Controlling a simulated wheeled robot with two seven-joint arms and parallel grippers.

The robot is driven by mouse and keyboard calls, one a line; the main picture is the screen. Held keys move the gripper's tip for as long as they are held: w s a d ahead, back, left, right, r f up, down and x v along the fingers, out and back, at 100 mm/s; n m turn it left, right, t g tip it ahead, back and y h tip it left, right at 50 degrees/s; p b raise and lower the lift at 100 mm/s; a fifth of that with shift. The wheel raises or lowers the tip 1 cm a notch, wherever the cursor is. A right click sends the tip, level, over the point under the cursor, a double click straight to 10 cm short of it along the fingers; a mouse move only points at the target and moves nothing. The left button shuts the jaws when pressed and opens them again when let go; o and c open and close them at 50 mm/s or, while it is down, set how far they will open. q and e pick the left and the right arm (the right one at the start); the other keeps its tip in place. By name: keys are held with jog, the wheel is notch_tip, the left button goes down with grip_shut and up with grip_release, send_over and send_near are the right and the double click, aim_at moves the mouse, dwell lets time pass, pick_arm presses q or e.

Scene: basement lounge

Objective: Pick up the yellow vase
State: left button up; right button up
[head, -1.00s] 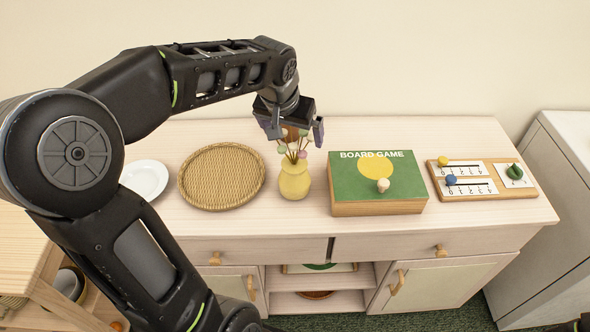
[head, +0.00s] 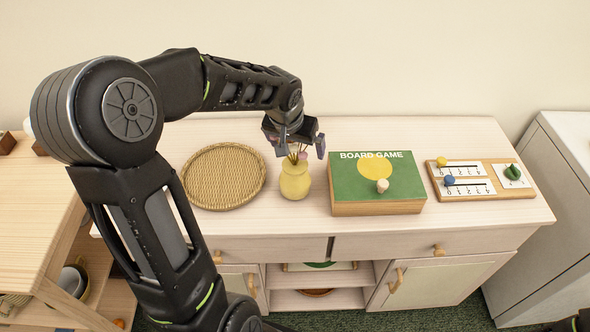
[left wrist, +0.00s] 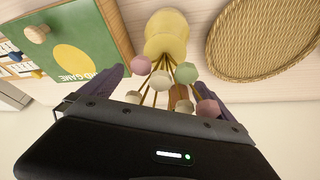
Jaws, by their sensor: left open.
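The yellow vase (head: 295,183) stands upright on the pale cabinet top, between the wicker tray and the board game box. It holds several stems with round coloured heads. My left gripper (head: 299,150) is open just above the vase, around the upper part of the stems, and hides most of the heads. In the left wrist view the vase (left wrist: 166,36) is beyond the open fingers, and the stem heads (left wrist: 170,80) lie between and near them. The fingers do not appear to touch the vase body. My right gripper is not in view.
The wicker tray (head: 224,178) lies left of the vase. The green board game box (head: 345,190) stands close on the right, with a small peg piece (head: 382,186) on it. A wooden counting board (head: 470,191) lies farther right. The wall is close behind.

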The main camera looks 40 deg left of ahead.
pick_arm(q)
jog(key=shift+c, duration=0.2)
dwell(0.3)
jog(key=c, duration=1.9)
jog(key=shift+r, duration=0.15)
notch_tip(320, 180, up, 10)
jog(key=shift+f+b, duration=0.1)
jog(key=shift+b, duration=0.55)
